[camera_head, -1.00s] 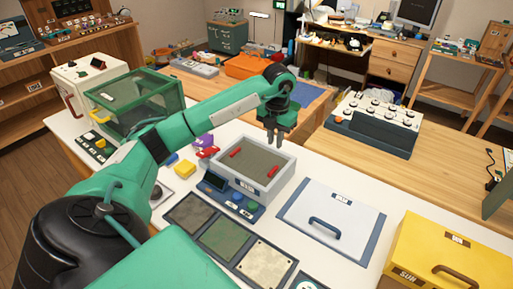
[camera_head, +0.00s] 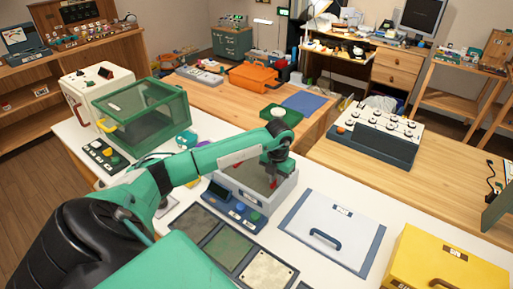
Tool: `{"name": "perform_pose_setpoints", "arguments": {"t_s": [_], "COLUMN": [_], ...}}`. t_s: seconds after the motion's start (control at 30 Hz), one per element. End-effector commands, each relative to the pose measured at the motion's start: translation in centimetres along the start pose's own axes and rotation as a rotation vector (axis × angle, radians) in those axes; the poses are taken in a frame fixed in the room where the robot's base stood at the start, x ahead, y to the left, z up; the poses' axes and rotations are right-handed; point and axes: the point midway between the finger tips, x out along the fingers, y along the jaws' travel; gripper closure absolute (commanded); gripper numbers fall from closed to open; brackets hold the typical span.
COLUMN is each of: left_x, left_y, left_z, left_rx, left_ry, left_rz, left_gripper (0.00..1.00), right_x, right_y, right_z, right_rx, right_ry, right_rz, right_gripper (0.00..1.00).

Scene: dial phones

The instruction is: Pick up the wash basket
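The wash basket (camera_head: 250,179) is a dark mesh tray with red handles inside a grey rectangular wash station (camera_head: 284,193) on the white table. My arm covers much of it. My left gripper (camera_head: 273,181) is lowered to the right side of the basket, at the red handle there. The fingertips are small and partly hidden, so I cannot tell whether they are closed on the handle. My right gripper is not in view.
A panel with coloured buttons (camera_head: 234,207) sits in front of the station. A white lidded box (camera_head: 333,222) and a yellow box (camera_head: 440,262) lie to the right. A green clear-walled box (camera_head: 143,115) and a white machine (camera_head: 92,90) stand at the left.

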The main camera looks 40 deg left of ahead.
Motion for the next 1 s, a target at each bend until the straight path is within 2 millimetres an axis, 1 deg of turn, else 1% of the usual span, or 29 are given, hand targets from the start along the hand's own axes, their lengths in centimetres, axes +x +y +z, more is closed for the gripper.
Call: {"name": "perform_pose_setpoints", "arguments": {"t_s": [0.17, 0.2, 0.23, 0.27, 0.67, 0.77, 0.87, 1.0], "left_x": [0.0, 0.0, 0.0, 0.0, -0.1, -0.5, -1.2, -3.1], "left_y": [0.0, 0.0, 0.0, 0.0, 0.0, 0.0, 0.1, 0.1], "left_z": [0.0, 0.0, 0.0, 0.0, 0.1, 0.1, 0.1, 0.1], "left_rx": [0.0, 0.0, 0.0, 0.0, 0.0, 0.0, 0.0, 0.0], "left_ry": [0.0, 0.0, 0.0, 0.0, -0.001, -0.002, -0.003, -0.005], "left_rz": [0.0, 0.0, 0.0, 0.0, 0.0, 0.0, 0.0, 0.001], "left_gripper": [0.83, 0.91, 0.96, 1.0, 1.0, 1.0, 1.0, 1.0], "right_x": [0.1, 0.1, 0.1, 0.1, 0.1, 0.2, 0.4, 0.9], "right_y": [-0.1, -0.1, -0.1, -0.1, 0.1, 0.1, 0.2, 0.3], "right_z": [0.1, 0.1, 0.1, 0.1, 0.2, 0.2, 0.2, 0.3], "right_rx": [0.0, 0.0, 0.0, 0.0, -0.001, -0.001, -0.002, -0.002], "right_ry": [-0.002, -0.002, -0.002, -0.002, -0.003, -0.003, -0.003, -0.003], "right_rz": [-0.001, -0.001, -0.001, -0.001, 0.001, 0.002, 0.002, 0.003], "right_gripper": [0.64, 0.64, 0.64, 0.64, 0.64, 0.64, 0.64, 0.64]}}
